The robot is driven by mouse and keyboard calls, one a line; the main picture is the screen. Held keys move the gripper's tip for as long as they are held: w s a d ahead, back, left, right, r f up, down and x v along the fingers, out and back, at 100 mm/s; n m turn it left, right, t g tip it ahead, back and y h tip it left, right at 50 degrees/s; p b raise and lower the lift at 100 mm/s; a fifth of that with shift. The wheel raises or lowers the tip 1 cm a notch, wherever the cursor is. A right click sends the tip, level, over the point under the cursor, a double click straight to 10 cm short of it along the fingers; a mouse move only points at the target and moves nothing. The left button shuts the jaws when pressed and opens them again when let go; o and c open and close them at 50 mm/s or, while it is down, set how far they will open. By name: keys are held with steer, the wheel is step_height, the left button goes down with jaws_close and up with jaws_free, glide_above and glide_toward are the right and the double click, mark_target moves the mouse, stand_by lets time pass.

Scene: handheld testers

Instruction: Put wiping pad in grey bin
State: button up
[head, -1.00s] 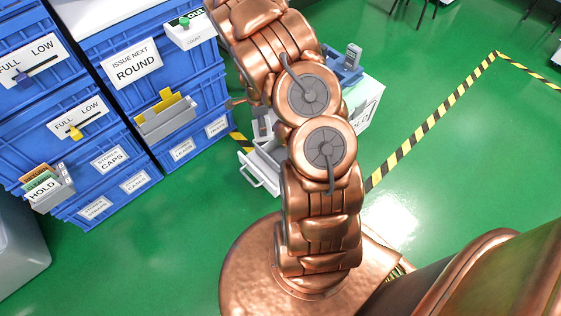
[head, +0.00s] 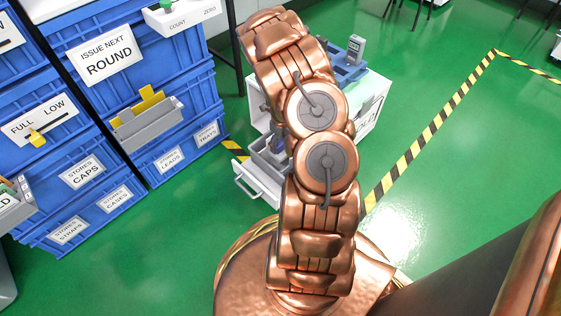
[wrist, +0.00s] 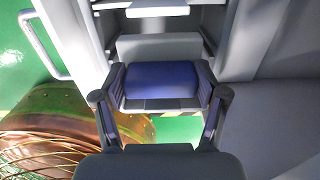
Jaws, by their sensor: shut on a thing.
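A blue-purple pad (wrist: 160,80), which I take to be the wiping pad, sits between the dark fingers of my gripper (wrist: 162,88) in the wrist view. My gripper is shut on it. In the head view my copper arm hides most of the gripper. A small grey bin (head: 268,162) shows partly beside the arm, at the open drawer of the white cabinet. In the wrist view a light grey block or wall (wrist: 158,46) lies just beyond the pad; I cannot tell whether it is the bin. The pad's underside is hidden.
The white cabinet (head: 372,105) has its drawer (head: 258,187) pulled out, with a handle at the front. A blue tray (head: 345,68) with a grey handheld tester (head: 354,48) is on top. Blue storage crates (head: 195,100) stand left. Green floor is clear at right.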

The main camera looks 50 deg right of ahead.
step_height(320, 180, down, 8)
steer(key=b, duration=0.3)
steer(key=shift+f, duration=0.25)
steer(key=shift+f, duration=0.1)
steer(key=o, duration=0.8)
steer(key=shift+o, duration=0.2)
